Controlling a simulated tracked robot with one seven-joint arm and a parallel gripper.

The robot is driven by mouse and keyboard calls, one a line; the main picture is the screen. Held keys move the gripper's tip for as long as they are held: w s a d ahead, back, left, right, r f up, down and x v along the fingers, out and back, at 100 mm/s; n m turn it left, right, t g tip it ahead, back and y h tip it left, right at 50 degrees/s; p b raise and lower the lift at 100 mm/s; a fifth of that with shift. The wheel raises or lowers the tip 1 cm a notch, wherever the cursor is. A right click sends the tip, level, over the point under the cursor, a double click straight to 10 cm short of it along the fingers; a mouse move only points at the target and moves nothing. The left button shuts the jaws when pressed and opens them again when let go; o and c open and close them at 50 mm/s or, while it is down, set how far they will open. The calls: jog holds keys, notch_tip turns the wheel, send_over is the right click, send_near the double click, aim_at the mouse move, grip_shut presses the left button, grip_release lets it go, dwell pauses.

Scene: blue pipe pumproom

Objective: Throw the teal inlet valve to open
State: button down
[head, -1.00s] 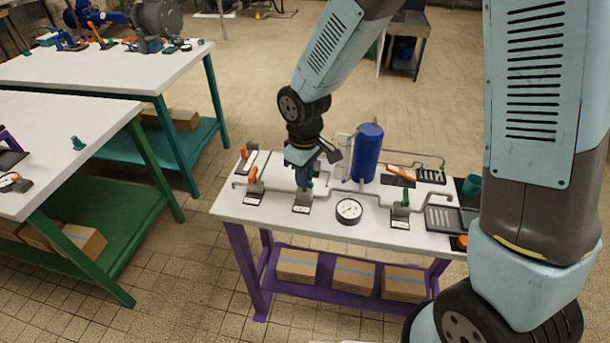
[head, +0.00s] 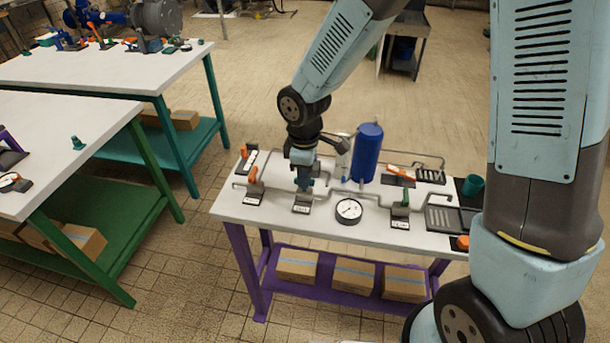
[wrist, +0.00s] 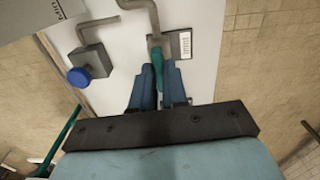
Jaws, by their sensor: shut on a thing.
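The teal inlet valve's handle (wrist: 158,70) shows in the wrist view between the two blue fingers of my gripper (wrist: 159,85), which are shut on it. The handle comes out of a grey valve body on a dark base with a white label (wrist: 186,43). In the head view my gripper (head: 303,184) points down at this valve's base (head: 301,208), at the front of the purple-legged table. The handle is mostly hidden there by my gripper. I cannot read the label.
An orange-handled valve (head: 254,189) stands close left of my gripper. A round gauge (head: 348,210) and a green-handled valve (head: 402,206) stand to the right. A tall blue tank (head: 367,153) stands behind. Grey pipes run between them.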

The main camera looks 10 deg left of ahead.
jog(key=c, duration=1.2)
grip_release()
jog(key=shift+o, duration=0.2)
notch_tip(320, 180, up, 14)
jog(key=shift+f, duration=0.15)
jog(key=s+d+r+m+t, duration=0.15)
jog(key=d+r+m, duration=0.3)
jog(key=d, duration=0.45)
jog(key=d+r+m+t, duration=0.2)
jog(key=d+r+m, duration=0.3)
jog(key=d, duration=0.4)
jog(key=s+d+r+m+t, duration=0.2)
jog(key=s+d+r+m, duration=0.3)
jog(key=s+d+m, duration=0.3)
jog(key=s+d, duration=0.1)
jog(key=d, duration=0.3)
jog(key=shift+s+d, duration=0.35)
jog(key=shift+s, duration=0.05)
